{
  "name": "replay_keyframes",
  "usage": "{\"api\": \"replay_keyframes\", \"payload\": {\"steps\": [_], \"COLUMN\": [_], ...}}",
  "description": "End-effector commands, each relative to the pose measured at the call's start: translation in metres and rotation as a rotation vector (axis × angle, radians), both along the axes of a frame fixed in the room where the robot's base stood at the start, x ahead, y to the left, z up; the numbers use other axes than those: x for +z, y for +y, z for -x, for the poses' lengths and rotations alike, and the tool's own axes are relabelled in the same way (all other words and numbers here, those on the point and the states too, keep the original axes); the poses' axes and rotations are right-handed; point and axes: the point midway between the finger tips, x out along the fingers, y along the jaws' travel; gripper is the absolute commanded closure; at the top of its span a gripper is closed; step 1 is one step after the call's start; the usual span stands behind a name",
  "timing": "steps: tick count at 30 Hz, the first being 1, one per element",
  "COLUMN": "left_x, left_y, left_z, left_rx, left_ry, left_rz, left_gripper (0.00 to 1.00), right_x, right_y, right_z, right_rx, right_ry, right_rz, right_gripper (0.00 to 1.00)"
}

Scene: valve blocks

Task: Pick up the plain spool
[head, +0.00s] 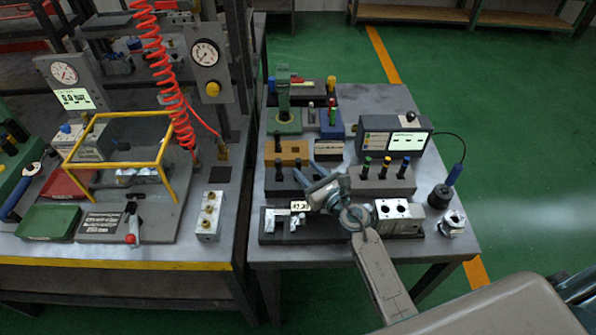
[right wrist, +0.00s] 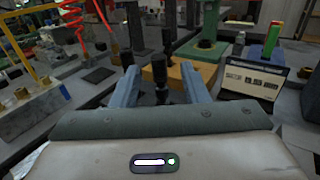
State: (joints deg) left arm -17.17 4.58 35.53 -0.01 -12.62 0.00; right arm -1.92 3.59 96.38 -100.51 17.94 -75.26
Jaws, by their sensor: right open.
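A plain black spool (right wrist: 160,70) stands upright between the two fingers of my right gripper (right wrist: 159,76) in the right wrist view. The fingers are apart, one on each side of it; I cannot tell whether either touches it. In the head view my right gripper (head: 304,172) reaches in from the lower right over the dark rack, its fingers pointing away to the upper left. A black spool (head: 279,173) stands left of the fingers there. Spools with green (head: 367,166), yellow (head: 386,166) and blue (head: 405,165) tops stand in a grey block to the right. My left gripper is not in view.
A yellow block (head: 287,151) and a green press (head: 283,104) stand behind the gripper. A display box (head: 395,137), a metal valve block (head: 399,217) and a black-based tool (head: 440,195) are at the right. The back right of the table (head: 375,97) is clear.

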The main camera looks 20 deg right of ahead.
Motion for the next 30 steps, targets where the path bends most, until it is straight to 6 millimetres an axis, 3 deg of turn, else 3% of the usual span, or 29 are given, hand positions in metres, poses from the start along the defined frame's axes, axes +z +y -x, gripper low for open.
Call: {"api": "replay_keyframes", "payload": {"steps": [9, 18, 24, 30], "left_x": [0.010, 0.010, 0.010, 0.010], "left_y": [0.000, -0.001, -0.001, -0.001], "left_z": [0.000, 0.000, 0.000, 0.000], "left_rx": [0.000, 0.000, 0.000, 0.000], "left_ry": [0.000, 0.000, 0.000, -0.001], "left_rz": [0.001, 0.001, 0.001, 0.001], "left_gripper": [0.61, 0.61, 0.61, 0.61], "right_x": [0.004, 0.003, 0.003, 0.004], "right_y": [0.014, 0.016, 0.016, 0.015], "right_z": [-0.042, -0.046, -0.045, -0.046], "right_rx": [0.000, 0.000, 0.000, 0.000], "right_ry": [-0.002, -0.001, -0.001, -0.002], "right_rz": [-0.002, -0.001, -0.001, -0.002], "right_gripper": [0.59, 0.59, 0.98, 1.00]}}
